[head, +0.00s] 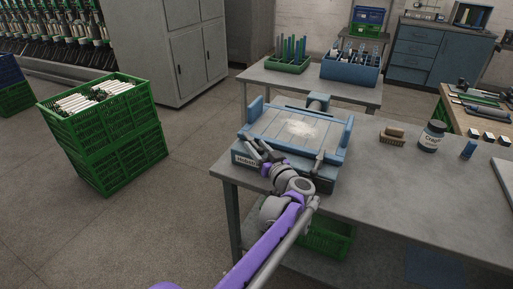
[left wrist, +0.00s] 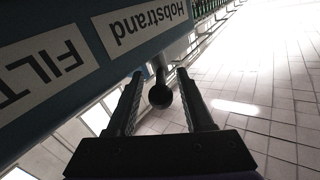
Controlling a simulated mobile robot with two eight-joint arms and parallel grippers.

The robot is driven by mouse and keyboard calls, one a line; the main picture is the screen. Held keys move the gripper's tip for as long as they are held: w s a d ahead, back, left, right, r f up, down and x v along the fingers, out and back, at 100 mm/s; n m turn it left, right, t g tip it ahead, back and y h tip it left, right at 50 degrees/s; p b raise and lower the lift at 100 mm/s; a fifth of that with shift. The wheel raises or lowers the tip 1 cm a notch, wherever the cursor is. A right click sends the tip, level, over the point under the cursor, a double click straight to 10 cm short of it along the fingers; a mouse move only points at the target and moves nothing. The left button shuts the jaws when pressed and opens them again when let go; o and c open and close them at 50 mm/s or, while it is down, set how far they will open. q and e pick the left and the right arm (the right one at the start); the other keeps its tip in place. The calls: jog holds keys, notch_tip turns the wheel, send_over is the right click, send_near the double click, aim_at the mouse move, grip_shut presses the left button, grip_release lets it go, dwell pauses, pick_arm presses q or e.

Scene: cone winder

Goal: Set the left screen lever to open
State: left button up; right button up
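The blue screen unit (head: 296,128) stands on the grey table, with a pale fluffy patch on its top. In the head view my left gripper (head: 256,152) is at its front left corner and covers most of the left screen lever. In the left wrist view the lever's dark ball knob (left wrist: 160,94) shows between the two fingers of my open left gripper (left wrist: 160,75). A gap shows on both sides of the knob. The right lever (head: 319,160) stands at the unit's front right. My right gripper is out of view.
White labels (left wrist: 137,23) sit on the unit's front, close beside the fingers. A brush (head: 392,137), a labelled jar (head: 431,137) and a small blue item (head: 468,149) stand to the right on the table (head: 400,195). Green crates (head: 108,135) stand on the floor at left.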

pick_arm(q)
jog(key=shift+s, duration=0.1)
jog(key=p+v, duration=0.1)
jog(key=v, duration=0.9)
jog(key=shift+s+d+p, duration=0.1)
jog(key=shift+s+p, duration=0.2)
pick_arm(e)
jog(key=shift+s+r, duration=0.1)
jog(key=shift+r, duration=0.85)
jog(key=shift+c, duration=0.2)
